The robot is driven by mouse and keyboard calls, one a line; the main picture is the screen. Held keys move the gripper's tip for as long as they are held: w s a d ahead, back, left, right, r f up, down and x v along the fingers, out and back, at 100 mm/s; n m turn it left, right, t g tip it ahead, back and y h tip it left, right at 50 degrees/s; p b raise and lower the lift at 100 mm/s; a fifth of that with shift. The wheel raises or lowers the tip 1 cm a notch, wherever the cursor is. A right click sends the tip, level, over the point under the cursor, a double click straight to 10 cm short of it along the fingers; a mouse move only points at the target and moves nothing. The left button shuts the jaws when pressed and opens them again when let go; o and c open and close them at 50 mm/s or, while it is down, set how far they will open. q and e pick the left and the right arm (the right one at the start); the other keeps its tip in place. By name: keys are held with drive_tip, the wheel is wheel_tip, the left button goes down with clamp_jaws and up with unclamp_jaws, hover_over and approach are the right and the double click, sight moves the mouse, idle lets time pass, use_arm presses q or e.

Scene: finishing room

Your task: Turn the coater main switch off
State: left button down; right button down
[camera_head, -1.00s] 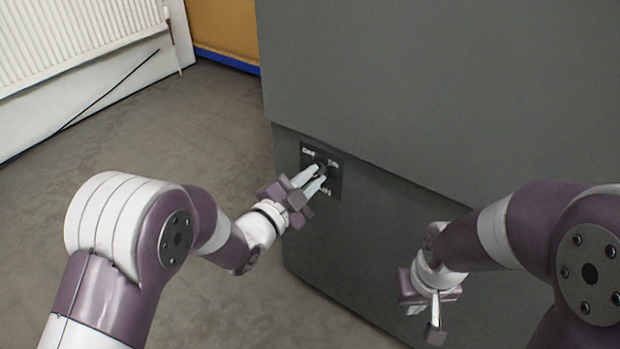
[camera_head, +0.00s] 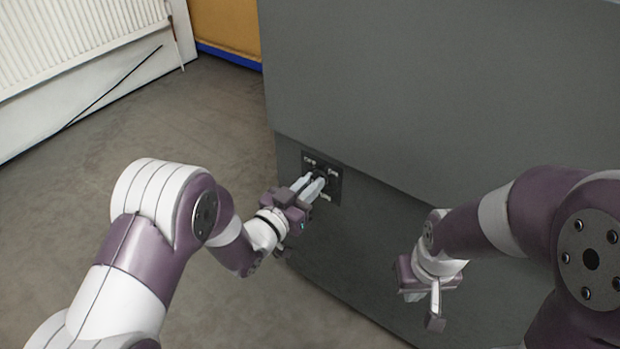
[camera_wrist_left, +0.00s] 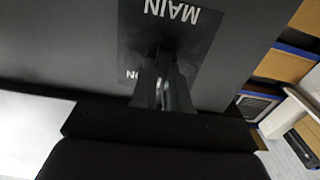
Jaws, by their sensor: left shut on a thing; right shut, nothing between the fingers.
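The coater (camera_head: 420,90) is a large dark grey cabinet in the middle and right of the head view. Its black switch plate (camera_head: 334,187) with white lettering sits on the lower front. In the left wrist view the plate (camera_wrist_left: 192,48) reads "MAIN" upside down, with part of "ON" below. My left gripper (camera_head: 312,184) is at the plate, its fingers shut on the main switch knob (camera_head: 320,173). The fingers hide most of the knob, so its setting cannot be read. My right gripper (camera_head: 436,312) is shut and empty, pointing down in front of the cabinet.
A white radiator (camera_head: 75,40) is on the wall at the upper left. An orange panel with a blue lower edge (camera_head: 228,55) stands behind the cabinet. The grey floor (camera_head: 190,120) left of the cabinet is clear. Shelves with boxes (camera_wrist_left: 290,65) show in the left wrist view.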

use_arm(q)
drive_tip(key=n+p, duration=0.3)
drive_tip(key=n, duration=0.2)
drive_tip(key=shift+a+r, duration=0.1)
drive_tip(key=shift+n+p, duration=1.1)
drive_tip(key=shift+n, duration=0.7)
drive_tip(key=shift+w+f, duration=0.1)
drive_tip(key=shift+f, duration=0.1)
drive_tip(key=c, duration=1.1)
unclamp_jaws()
drive_tip(key=shift+a, duration=0.1)
